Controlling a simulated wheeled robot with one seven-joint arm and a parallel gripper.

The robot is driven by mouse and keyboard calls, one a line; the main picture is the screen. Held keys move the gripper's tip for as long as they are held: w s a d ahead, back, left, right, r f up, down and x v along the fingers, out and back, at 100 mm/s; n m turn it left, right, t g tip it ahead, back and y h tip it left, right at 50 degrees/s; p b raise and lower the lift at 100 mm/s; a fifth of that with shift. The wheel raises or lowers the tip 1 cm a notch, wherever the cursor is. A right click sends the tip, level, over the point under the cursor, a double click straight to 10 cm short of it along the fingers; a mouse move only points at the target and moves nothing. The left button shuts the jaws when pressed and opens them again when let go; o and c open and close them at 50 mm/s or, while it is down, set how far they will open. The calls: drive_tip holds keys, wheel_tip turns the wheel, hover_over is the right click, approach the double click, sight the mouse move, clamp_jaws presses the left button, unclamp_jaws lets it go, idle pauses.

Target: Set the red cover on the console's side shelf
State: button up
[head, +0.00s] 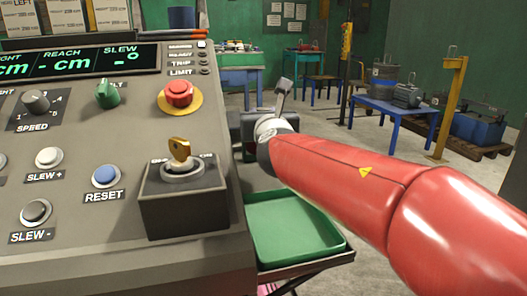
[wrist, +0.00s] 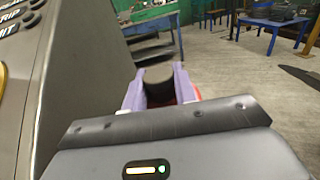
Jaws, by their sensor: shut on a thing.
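My gripper (wrist: 158,98) is shut, with its purple fingers around a dark round piece. A bit of the red cover (wrist: 187,90) shows at the fingers' right side in the wrist view; most of it is hidden. In the head view my red arm reaches in from the right, and its wrist hides most of the gripper beside the console's right edge. The console (head: 120,215) fills the left. Its side shelf (head: 325,262) carries a green tray (head: 293,228) below my wrist. The visible part of the tray is empty.
A yellow key switch (head: 180,155) and a red stop button (head: 179,94) stick up from the console near my arm. Farther back are a blue table (head: 398,112), a yellow post (head: 448,105) and a green-topped bench (head: 305,58). Open floor lies between.

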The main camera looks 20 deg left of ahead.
wheel_tip(320, 180, down, 9)
drive_tip(key=shift+r+b, duration=0.1)
drive_tip(key=shift+b, duration=0.8)
drive_tip(key=shift+f, duration=0.2)
drive_tip(key=o, duration=1.1)
drive_tip(key=shift+c, duration=0.2)
drive_tip(key=shift+r, duration=0.15)
drive_tip(key=b+v, duration=0.2)
drive_tip(key=v, duration=1)
drive_tip(key=shift+s, duration=0.1)
